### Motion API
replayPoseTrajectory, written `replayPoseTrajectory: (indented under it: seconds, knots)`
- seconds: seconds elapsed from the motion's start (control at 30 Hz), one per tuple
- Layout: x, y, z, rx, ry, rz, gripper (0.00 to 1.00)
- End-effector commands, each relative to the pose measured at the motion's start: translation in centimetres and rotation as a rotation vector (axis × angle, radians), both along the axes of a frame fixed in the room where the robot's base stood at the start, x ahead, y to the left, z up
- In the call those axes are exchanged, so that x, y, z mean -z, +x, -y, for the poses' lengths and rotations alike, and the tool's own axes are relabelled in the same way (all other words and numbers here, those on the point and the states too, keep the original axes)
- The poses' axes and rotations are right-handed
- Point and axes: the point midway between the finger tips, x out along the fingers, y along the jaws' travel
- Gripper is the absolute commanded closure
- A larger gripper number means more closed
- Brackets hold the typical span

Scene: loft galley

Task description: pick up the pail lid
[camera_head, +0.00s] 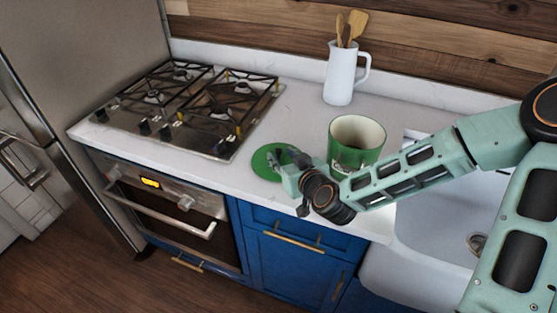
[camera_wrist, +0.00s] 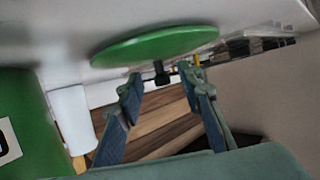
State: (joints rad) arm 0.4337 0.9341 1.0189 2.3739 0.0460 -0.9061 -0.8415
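The pail lid (camera_head: 262,167) is a flat green disc lying on the white counter, between the stove and the pail. The wrist view shows the lid (camera_wrist: 155,45) upside down, with its small dark knob (camera_wrist: 161,74) standing off the disc. My gripper (camera_head: 282,158) is over the lid and hides part of it. In the wrist view my gripper (camera_wrist: 160,78) is open, with the knob between the fingertips in the picture and a gap showing on each side. The green pail (camera_head: 356,146) stands upright and open just right of the lid.
A gas stove (camera_head: 185,105) is at the left. A white pitcher (camera_head: 341,75) with wooden utensils stands behind, near the wall. A white sink (camera_head: 420,268) is at the right front. The counter (camera_head: 285,115) between stove and pitcher is clear.

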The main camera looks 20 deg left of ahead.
Motion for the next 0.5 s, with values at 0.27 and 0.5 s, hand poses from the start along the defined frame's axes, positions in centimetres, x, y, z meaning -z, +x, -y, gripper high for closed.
replayPoseTrajectory:
  seconds: [0.27, 0.5]
  knots:
    - [0.9, 1.9, -1.7, -0.001, 0.002, 0.000, 0.66]
    - [1.1, 2.1, -1.9, -0.001, 0.000, 0.000, 0.66]
